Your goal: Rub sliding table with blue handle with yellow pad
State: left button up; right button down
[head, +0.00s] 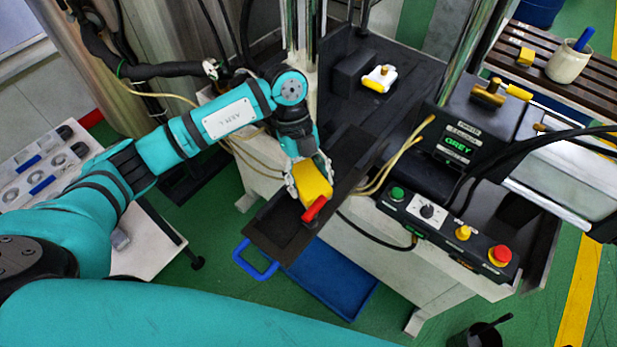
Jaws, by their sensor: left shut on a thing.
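My left gripper (308,172) is shut on the yellow pad (314,183). It holds the pad over the dark sliding table (280,228); whether the pad touches the surface cannot be told. A blue handle (254,260) sticks out at the table's front left end. A small red piece (314,208) shows right beside the pad, and I cannot tell what it is joined to. The gripper and pad hide part of the table. My right gripper is not in view.
A blue tray (330,285) lies below the sliding table. A control panel (440,225) with buttons stands to its right, with yellow hoses (395,165) near. A white-and-yellow item (380,78) lies on the machine bed. A pot (568,62) stands on a slatted bench.

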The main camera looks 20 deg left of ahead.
aim_at(319, 171)
pick_arm(q)
jog(key=shift+f, duration=0.45)
jog(key=shift+w+d+r+b, duration=0.1)
jog(key=shift+w+d+b, duration=0.15)
jog(key=shift+w, duration=0.3)
jog(key=shift+w+d+f+b, duration=0.1)
jog(key=shift+w+d+b, duration=0.1)
jog(key=shift+w+b, duration=0.25)
jog(key=shift+w+d+r+b, duration=0.1)
jog(key=shift+w+d+b, duration=0.1)
jog(key=shift+w, duration=0.45)
jog(key=shift+w+d+b, duration=0.15)
jog(key=shift+w+b, duration=0.2)
jog(key=shift+w, duration=0.15)
jog(key=shift+w+d+b, duration=0.15)
jog(key=shift+w+b, duration=0.15)
jog(key=shift+w, duration=0.2)
jog(key=shift+w+d+b, duration=0.25)
jog(key=shift+w+b, duration=0.05)
jog(key=shift+w, duration=0.3)
jog(key=shift+s+f, duration=0.1)
jog(key=shift+f, duration=0.1)
